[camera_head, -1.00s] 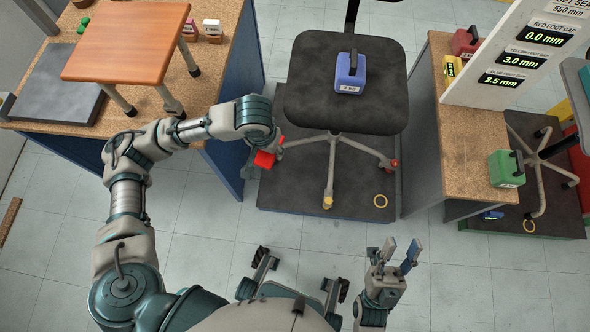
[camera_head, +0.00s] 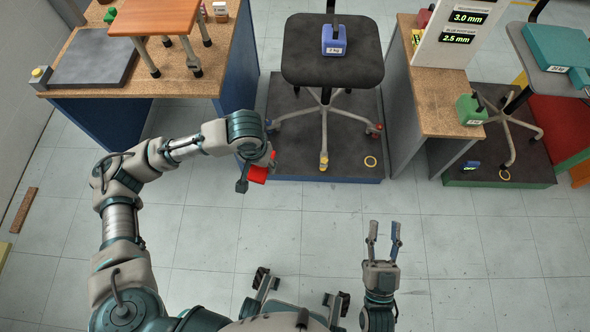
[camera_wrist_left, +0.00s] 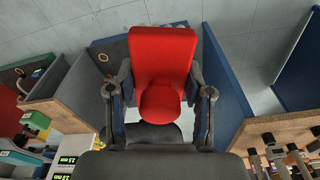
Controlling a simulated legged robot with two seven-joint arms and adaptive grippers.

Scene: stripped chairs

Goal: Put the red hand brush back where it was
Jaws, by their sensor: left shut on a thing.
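The red hand brush (camera_head: 257,173) is in my left gripper (camera_head: 256,172), in front of the dark platform's left front corner. In the left wrist view the red brush (camera_wrist_left: 162,62) sits between both fingers of the left gripper (camera_wrist_left: 160,95), which is shut on it. The brush is held above the floor; in the head view the gripper hides part of it. My right gripper (camera_head: 384,238) is open and empty, over bare floor at the lower right.
A dark chair (camera_head: 332,60) with a blue weight (camera_head: 334,40) stands on a dark platform (camera_head: 290,155). Left is a workbench (camera_head: 90,48) with an orange-topped stool (camera_head: 155,15). Right are another bench (camera_head: 440,108) and a green weight (camera_head: 471,110). A wooden strip (camera_head: 24,208) lies on the floor. The front floor is clear.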

